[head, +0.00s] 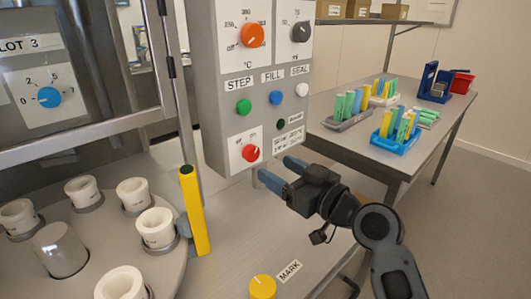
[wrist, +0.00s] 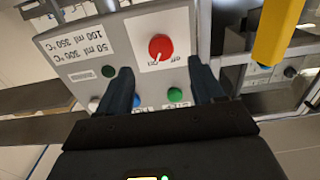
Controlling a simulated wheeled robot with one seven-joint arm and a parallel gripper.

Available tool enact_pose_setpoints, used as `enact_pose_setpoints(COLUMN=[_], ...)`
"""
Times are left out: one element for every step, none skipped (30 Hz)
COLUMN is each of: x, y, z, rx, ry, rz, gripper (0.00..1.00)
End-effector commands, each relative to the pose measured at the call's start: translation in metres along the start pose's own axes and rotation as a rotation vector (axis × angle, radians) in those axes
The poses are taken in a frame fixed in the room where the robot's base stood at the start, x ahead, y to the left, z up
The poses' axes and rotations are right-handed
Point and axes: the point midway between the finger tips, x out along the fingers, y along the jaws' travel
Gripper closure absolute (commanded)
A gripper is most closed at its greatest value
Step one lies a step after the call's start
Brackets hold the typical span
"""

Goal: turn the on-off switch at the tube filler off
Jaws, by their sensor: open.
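The on-off switch is a red round knob (head: 251,152) on a white plate, low on the grey control panel (head: 214,90) of the tube filler. In the wrist view the panel appears upside down, and the red knob (wrist: 161,46) has its white mark pointing to the "on" label. My gripper (head: 281,170) is open and empty, just right of and below the knob in the head view. In the wrist view its two dark fingers (wrist: 160,68) stand apart with the knob between and just beyond their tips. I see no contact with the knob.
Above the switch are a green button (head: 243,107), a blue button (head: 275,97) and an orange dial (head: 252,35). A yellow post (head: 195,211) stands left of the panel beside the turntable with white cups. A yellow knob (head: 263,287) is below. A side table holds tube racks.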

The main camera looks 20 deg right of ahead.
Motion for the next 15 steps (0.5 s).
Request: enact_pose_setpoints(x=[0.006, 0.010, 0.015, 0.020, 0.025, 0.032, 0.036, 0.041, 0.047, 0.051, 0.054, 0.059, 0.062, 0.065, 0.067], y=[-0.001, -0.001, -0.001, -0.001, -0.001, -0.001, -0.001, -0.001, -0.001, -0.001, -0.001, -0.001, -0.001, -0.001, -0.001], z=[-0.002, -0.002, -0.002, -0.003, -0.003, -0.003, -0.002, -0.003, -0.003, -0.002, -0.002, -0.002, -0.002, -0.001, -0.001], rx=[0.000, 0.000, 0.000, -0.001, -0.001, -0.001, 0.000, 0.000, 0.000, 0.000, 0.000, 0.000, 0.000, 0.000, 0.000], ry=[0.001, 0.000, -0.001, 0.000, 0.000, 0.000, -0.001, 0.000, 0.000, 0.000, -0.001, 0.000, 0.000, 0.000, -0.001], rz=[-0.002, -0.003, -0.003, -0.003, -0.002, -0.002, -0.002, -0.001, -0.001, -0.001, -0.001, -0.001, -0.001, -0.001, -0.001], gripper=[0.33, 0.33, 0.33, 0.33, 0.33, 0.33, 0.33, 0.33, 0.33, 0.33, 0.33, 0.33, 0.33, 0.33, 0.33])
